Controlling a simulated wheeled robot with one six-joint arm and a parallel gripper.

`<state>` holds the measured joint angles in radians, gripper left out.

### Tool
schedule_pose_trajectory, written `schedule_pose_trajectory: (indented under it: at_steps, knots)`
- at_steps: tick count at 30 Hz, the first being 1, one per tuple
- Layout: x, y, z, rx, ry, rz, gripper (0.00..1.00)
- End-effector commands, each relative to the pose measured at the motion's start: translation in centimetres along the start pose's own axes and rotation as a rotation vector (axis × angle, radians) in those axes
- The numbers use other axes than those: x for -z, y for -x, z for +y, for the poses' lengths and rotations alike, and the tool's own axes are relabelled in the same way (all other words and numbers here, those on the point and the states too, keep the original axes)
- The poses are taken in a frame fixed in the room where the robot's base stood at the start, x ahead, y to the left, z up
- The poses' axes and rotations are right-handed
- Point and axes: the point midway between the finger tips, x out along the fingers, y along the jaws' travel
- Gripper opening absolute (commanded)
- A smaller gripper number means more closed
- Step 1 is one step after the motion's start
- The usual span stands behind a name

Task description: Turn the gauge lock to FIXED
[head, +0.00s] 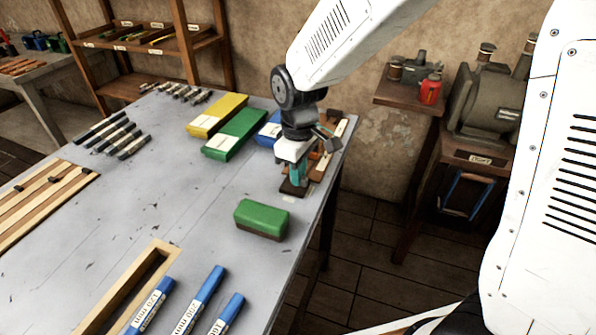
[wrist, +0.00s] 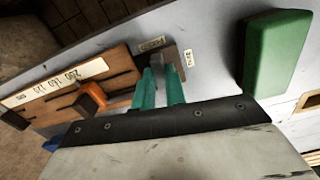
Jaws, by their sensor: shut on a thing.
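The gauge is a wooden board (wrist: 60,95) with dark slots, a white number scale (wrist: 70,77) and an orange slider (wrist: 92,97). It stands at the right end of the bench in the head view. At its end is the dark gauge lock (wrist: 168,56), mostly hidden by my fingers. My gripper (wrist: 160,76) has its teal fingers shut on it, with a narrow gap between them. In the head view my gripper (head: 296,175) points down there. Two small labels flank the lock, one tan (wrist: 151,44) and one white (wrist: 189,57); their words are too small to read.
A green block with a brown base (head: 261,219) stands on the grey bench (head: 180,190) near the gauge. Yellow (head: 217,115), green (head: 235,133) and blue boxes lie behind and left. The bench's right edge is close.

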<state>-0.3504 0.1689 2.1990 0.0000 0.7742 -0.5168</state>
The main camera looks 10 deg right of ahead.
Motion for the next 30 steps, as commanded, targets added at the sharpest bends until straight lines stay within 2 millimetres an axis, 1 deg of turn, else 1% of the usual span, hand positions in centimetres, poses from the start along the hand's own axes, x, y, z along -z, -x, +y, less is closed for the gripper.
schedule_pose_trajectory:
  at_steps: [9, 25, 26, 27, 28, 30]
  knots:
    - [0.11, 0.1, 0.15, -0.002, 0.113, 0.003, 0.0]
    - [0.12, 0.12, 0.17, -0.002, 0.135, 0.003, 0.0]
    - [0.12, 0.11, 0.17, -0.002, 0.135, 0.003, 0.21]
    - [0.11, 0.1, 0.16, -0.002, 0.134, 0.003, 0.32]
    - [0.1, 0.1, 0.16, -0.002, 0.134, 0.003, 0.35]
    - [0.08, 0.07, 0.15, -0.002, 0.134, 0.002, 0.35]
